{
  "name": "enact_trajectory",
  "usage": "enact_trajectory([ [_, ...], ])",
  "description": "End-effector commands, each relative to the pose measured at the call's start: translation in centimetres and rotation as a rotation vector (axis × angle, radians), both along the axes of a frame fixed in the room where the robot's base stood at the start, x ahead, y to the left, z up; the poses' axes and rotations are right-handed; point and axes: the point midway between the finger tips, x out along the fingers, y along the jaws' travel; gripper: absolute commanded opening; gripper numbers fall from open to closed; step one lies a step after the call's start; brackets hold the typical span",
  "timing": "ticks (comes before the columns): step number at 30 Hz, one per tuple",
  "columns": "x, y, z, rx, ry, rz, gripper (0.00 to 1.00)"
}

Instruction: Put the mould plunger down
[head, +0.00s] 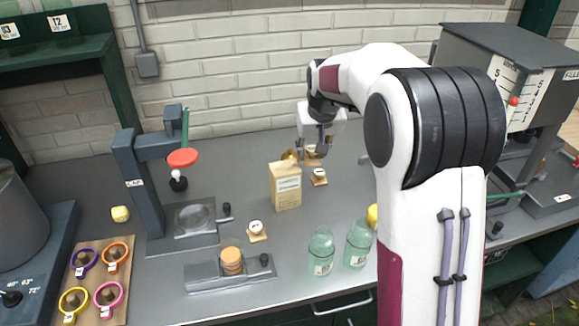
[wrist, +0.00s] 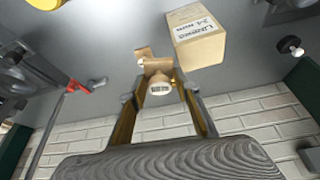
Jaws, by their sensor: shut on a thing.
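My gripper (head: 320,150) is low over the back middle of the bench, behind a tan carton (head: 285,187). In the wrist view its two fingers (wrist: 158,78) are shut on a small tan piece with a round, pale labelled end (wrist: 160,89), which I take to be the mould plunger. In the head view the held piece is partly hidden by the fingers, and I cannot tell whether it touches the bench. The carton also shows close beside the fingertips in the wrist view (wrist: 200,45). Another small tan piece with a white top (head: 319,177) stands just in front.
A similar white-topped piece (head: 256,230) stands nearer the front. Two green glass jars (head: 321,251) are at the front right. A grey press with a red disc (head: 183,158) stands left, beside a board with coloured rings (head: 100,252). Bare bench lies left of the carton.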

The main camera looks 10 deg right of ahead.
Motion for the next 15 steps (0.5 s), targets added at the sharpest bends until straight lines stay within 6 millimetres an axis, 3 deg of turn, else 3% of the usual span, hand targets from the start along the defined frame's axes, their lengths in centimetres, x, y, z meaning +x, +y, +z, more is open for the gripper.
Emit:
enact_trajectory([
  [9,0.7,5.6,5.7,-0.008,-0.003,0.177,0.1],
  [15,0.6,7.0,7.1,-0.011,-0.002,0.222,0.1],
])
